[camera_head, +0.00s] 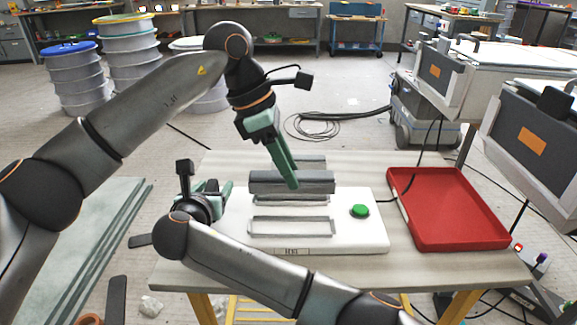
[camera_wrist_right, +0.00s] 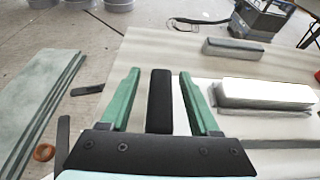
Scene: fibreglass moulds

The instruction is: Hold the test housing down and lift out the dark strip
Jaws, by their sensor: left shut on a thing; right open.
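The white test housing (camera_head: 375,240) lies on the table, with a green button (camera_head: 360,211) on its right part and raised rectangular frames on top. The dark strip (camera_head: 265,184), a dark grey bar, lies across the housing's back part. My left gripper (camera_head: 293,185) comes down from above, shut on the strip; its fingers cover the strip's middle. I cannot tell whether the strip touches the housing. My right gripper (camera_head: 210,187) is open at the housing's left edge. In the right wrist view its green fingers (camera_wrist_right: 158,85) stand apart, with a black bar between them.
A red tray (camera_head: 400,200) stands on the table to the right of the housing. A small grey block (camera_head: 312,161) lies behind the strip; it shows in the right wrist view (camera_wrist_right: 232,49). My right forearm crosses the table's front. Greenish sheets (camera_head: 105,225) are stacked at left.

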